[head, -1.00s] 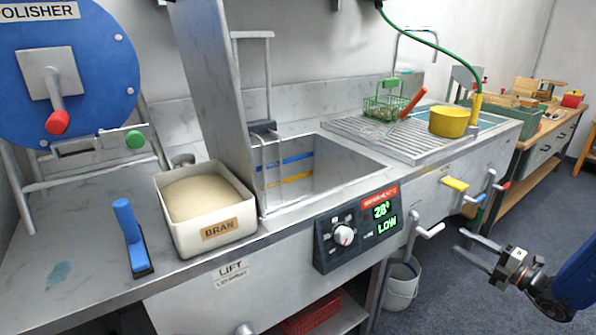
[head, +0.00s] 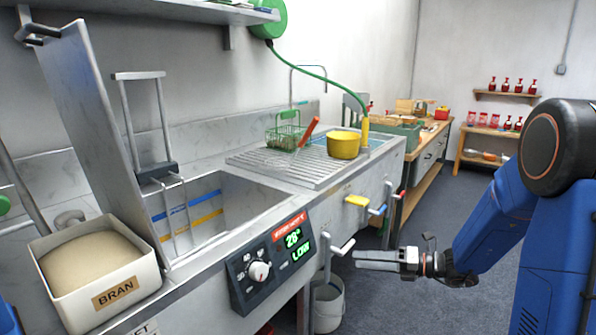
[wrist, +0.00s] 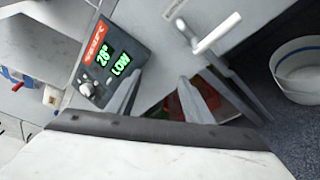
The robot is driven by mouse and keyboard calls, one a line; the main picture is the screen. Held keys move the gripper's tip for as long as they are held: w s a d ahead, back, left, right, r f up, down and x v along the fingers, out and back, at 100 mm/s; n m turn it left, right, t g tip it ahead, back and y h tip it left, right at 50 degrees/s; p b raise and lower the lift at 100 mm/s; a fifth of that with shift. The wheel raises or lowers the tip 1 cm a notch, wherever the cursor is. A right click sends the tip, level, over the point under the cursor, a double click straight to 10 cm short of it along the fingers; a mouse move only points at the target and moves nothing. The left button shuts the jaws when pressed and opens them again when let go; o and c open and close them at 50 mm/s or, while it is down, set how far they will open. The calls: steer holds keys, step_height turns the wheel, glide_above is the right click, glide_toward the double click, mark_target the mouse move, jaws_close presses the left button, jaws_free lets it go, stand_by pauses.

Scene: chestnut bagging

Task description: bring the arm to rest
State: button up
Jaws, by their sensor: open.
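My gripper (head: 378,259) is at the right of the head view, in front of the counter and apart from it, with its fingers pointing left. It is open with nothing between its fingers. In the wrist view its two fingers (wrist: 158,100) stand apart, with the counter front beyond them. The blue arm behind it is bent at the right side of the head view.
The control panel (head: 270,262) reads 28 and LOW. A white-handled lever (head: 343,247) sticks out near my gripper. A grey bucket (head: 327,307) stands on the floor below. The bran box (head: 128,291) sits on the counter. The floor at right is open.

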steer(key=s+a+r+n+g+h, duration=0.1)
steer(key=s+r+n+g+h, duration=0.15)
steer(key=s+n, duration=0.7)
steer(key=s+a+r+n+g+h, duration=0.1)
steer(key=s+n+g+h, duration=0.25)
steer(key=s+n, duration=0.6)
steer(key=s+d+r+n+t+h, duration=0.3)
steer(key=s+d+n+t+h, duration=0.2)
steer(key=s+d+n+h, duration=0.4)
steer(key=shift+s+d+n, duration=1.6)
steer(key=shift+s+n, duration=0.6)
steer(key=shift+n, duration=0.7)
